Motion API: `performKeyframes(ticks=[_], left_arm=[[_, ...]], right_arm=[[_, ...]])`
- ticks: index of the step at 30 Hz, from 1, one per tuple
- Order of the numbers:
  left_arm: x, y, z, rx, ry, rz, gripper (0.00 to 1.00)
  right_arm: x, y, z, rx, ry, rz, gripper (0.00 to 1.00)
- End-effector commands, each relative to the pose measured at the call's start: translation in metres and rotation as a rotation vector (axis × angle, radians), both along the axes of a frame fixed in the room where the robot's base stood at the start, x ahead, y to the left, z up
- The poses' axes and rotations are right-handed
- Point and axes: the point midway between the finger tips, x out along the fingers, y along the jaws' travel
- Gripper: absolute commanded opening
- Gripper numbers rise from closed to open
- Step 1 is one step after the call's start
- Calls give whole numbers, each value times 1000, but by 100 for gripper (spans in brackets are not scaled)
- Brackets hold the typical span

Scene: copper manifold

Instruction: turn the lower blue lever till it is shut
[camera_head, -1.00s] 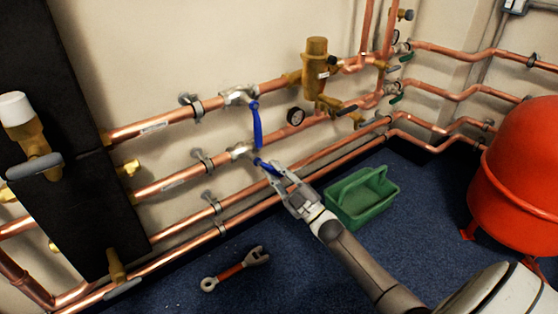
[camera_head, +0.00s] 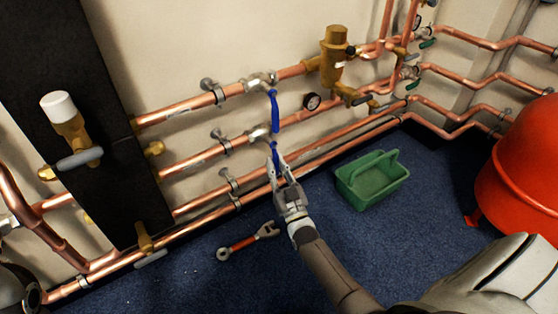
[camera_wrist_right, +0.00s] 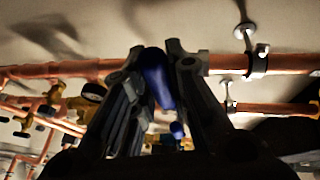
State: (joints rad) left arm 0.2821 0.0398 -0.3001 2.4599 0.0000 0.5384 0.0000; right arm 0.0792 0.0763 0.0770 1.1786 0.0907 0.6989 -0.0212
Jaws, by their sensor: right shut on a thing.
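The lower blue lever (camera_head: 273,150) is on a silvery valve (camera_head: 259,132) in the middle copper pipe. It points down, across the pipe's line. My right gripper (camera_head: 278,163) comes from below and is shut on this lever, whose lower part is partly hidden by the fingers. In the right wrist view the blue lever (camera_wrist_right: 157,78) shows between the two dark fingers (camera_wrist_right: 158,85). The upper blue lever (camera_head: 275,110) hangs down from the valve on the pipe above, apart from my gripper. My left gripper is not in view.
Copper pipes (camera_head: 185,160) run along the wall close behind my gripper. A green tool carrier (camera_head: 372,180) stands on the blue floor to the right, with a red vessel (camera_head: 530,165) beyond. A red-handled wrench (camera_head: 246,242) lies on the floor at the left.

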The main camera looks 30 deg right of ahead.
Motion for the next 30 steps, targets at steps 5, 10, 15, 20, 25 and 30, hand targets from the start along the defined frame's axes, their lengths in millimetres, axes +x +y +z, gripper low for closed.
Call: performKeyframes(ticks=[5,10,15,20,25,30], left_arm=[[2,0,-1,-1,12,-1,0],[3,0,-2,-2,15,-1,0],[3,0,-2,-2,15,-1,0],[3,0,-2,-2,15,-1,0],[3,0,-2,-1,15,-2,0],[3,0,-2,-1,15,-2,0]], right_arm=[[-1,4,-1,42,5,2,0],[-1,5,-2,59,5,4,0],[-1,6,-2,61,6,5,0],[-1,7,-2,60,6,7,21],[-1,7,-2,56,6,5,38],[-1,5,-1,53,5,3,38]])
